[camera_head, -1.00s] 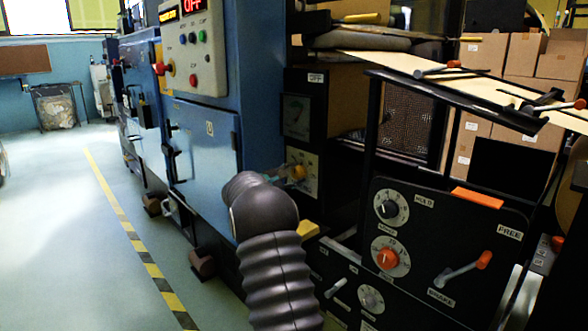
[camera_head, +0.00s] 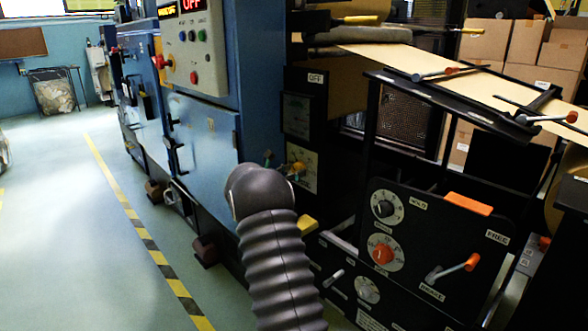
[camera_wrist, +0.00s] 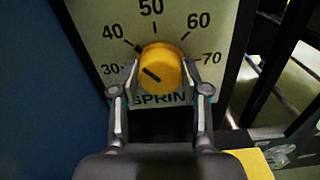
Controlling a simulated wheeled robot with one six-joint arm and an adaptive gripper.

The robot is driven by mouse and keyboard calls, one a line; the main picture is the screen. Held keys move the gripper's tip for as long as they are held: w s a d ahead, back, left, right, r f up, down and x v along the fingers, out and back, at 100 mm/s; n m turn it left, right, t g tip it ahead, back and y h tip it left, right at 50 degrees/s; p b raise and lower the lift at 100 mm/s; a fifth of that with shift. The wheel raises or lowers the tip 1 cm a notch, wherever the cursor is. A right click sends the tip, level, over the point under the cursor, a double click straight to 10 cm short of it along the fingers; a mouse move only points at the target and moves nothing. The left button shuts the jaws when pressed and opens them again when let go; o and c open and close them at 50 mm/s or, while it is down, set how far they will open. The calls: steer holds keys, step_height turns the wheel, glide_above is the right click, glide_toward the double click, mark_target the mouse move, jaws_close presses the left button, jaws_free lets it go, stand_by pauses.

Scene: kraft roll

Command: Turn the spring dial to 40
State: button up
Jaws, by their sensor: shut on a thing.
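The spring dial's yellow knob (camera_wrist: 160,66) sits on a pale plate (camera_wrist: 105,45) printed with numbers from 30 to 70 and part of the word SPRIN. My gripper (camera_wrist: 160,78) has one finger on each side of the knob and is shut on it. A dark line crosses the knob's lower left face, and a black mark lies by its upper left edge near 40. I cannot tell exactly which number the knob points to. In the head view, the dial plate (camera_head: 306,178) and yellow knob (camera_head: 298,168) show just beyond my arm, which hides most of my gripper.
A blue cabinet (camera_head: 203,135) stands left of the dial. A yellow block (camera_wrist: 250,163) lies low right. Open floor (camera_head: 60,230) is at left.

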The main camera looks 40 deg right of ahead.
steer(key=shift+n, duration=0.5)
steer(key=o, duration=1.1)
steer(key=shift+o, duration=0.2)
steer(key=a, duration=1.2)
steer(key=shift+s, duration=0.45)
